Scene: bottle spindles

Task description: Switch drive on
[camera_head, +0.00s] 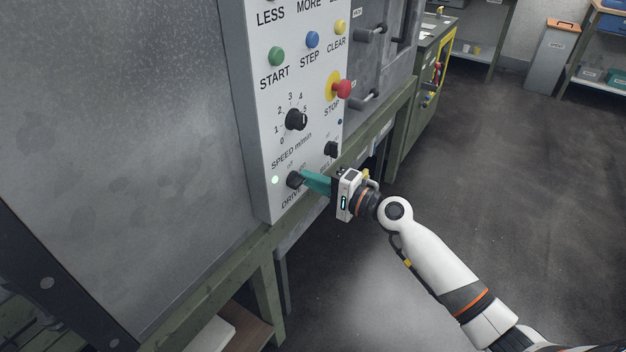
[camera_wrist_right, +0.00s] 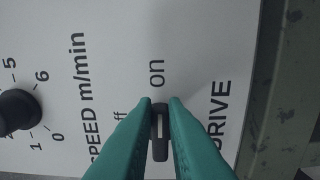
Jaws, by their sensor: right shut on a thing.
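The drive knob (camera_head: 294,180) is a small black rotary switch low on the white control panel (camera_head: 262,120). My right gripper (camera_head: 306,181) has its teal fingers closed on the drive knob from the right side. In the right wrist view, my right gripper (camera_wrist_right: 160,104) has one finger on each side of the drive knob (camera_wrist_right: 160,150). The knob's bar with its pale line points up toward the printed "on" (camera_wrist_right: 157,73). The "off" label is partly hidden by a finger. A lamp (camera_head: 275,180) left of the knob glows pale green. My left gripper is not in view.
The speed knob (camera_head: 296,119) sits above the drive knob, and a second small black knob (camera_head: 331,149) is close above my gripper. The red stop button (camera_head: 343,89) sticks out higher up. A green bench frame (camera_head: 262,240) runs below the panel. The floor at right is clear.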

